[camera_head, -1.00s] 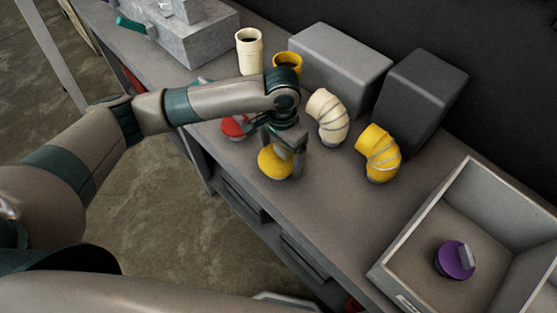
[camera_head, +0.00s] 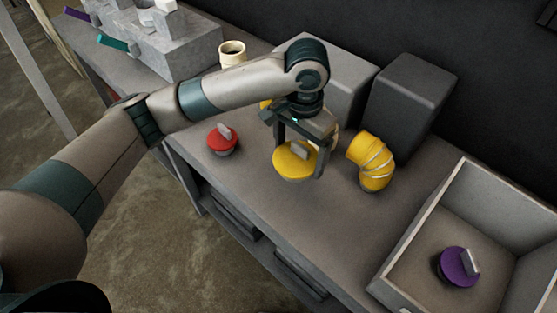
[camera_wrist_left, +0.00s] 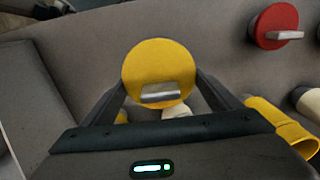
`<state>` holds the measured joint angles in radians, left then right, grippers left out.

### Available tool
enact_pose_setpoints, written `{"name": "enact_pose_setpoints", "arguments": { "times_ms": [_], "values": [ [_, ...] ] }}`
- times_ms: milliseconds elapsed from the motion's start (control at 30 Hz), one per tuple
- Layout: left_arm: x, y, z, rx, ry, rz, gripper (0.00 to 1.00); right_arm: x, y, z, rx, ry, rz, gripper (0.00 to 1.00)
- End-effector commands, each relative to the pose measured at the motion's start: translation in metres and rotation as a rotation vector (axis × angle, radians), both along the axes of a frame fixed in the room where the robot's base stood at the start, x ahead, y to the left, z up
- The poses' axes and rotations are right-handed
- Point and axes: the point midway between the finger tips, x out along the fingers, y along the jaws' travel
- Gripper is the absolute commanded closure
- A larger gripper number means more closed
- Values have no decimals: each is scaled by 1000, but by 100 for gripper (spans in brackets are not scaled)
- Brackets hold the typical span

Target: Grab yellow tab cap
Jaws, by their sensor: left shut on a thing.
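The yellow tab cap (camera_head: 292,163) is a round yellow disc with a grey tab on top. In the head view it is over the bench, between the red cap and the yellow elbow; its height above the bench is hard to tell. My left gripper (camera_head: 299,160) points down and is shut on the cap, with a finger on either side of it. In the left wrist view the yellow cap (camera_wrist_left: 158,68) sits between the fingertips (camera_wrist_left: 160,85), its tab towards the gripper body. My right gripper is not in view.
A red tab cap (camera_head: 221,140) lies to the left, and a yellow elbow (camera_head: 371,162) stands close on the right. A cream elbow is mostly hidden behind the gripper. A grey open box (camera_head: 420,232) at right holds a purple tab cap (camera_head: 458,267). Grey blocks (camera_head: 408,98) stand behind.

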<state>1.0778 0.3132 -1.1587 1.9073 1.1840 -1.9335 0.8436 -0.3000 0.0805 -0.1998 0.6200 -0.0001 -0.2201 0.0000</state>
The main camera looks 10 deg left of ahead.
Motion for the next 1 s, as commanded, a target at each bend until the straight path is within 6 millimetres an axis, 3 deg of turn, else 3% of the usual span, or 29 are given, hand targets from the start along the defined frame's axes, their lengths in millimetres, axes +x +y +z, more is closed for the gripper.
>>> {"name": "enact_pose_setpoints", "arguments": {
  "times_ms": [100, 333, 1000],
  "values": [
    [-1, -21, 10, -2, -3, -2, 41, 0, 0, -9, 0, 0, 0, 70],
    [-3, -43, 25, -1, -1, 1, 41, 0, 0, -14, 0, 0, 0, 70],
    [-4, -47, 28, 1, -1, 2, 41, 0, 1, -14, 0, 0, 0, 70]
  ]
}}
